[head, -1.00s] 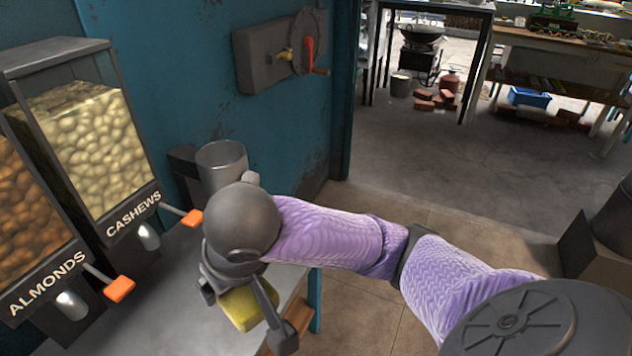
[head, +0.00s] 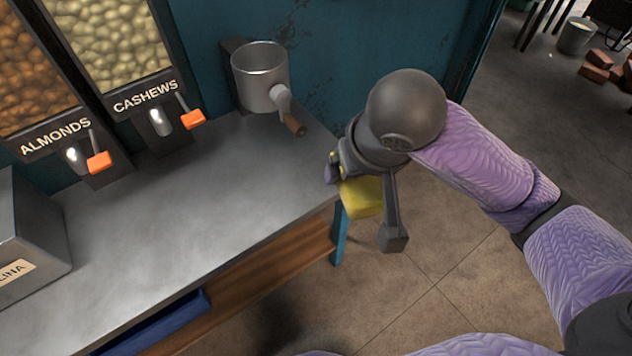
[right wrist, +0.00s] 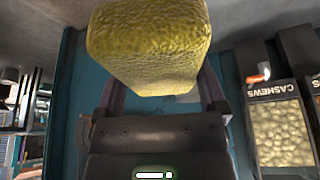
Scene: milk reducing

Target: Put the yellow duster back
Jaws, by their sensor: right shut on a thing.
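The yellow duster (head: 362,197) is held by my right gripper (head: 340,182), just off the right end of the metal counter (head: 190,205) in the head view. The gripper's body hides part of the duster. In the right wrist view the duster (right wrist: 150,45) fills the top middle, a rough yellow block between the fingers (right wrist: 165,95). Whether the duster touches the counter edge cannot be told. My left gripper does not show.
A metal grinder cup (head: 260,78) with a wooden-handled crank stands at the counter's back right. Almond (head: 40,65) and cashew (head: 115,40) dispensers with orange levers stand behind the counter. A grey box (head: 30,230) sits at left.

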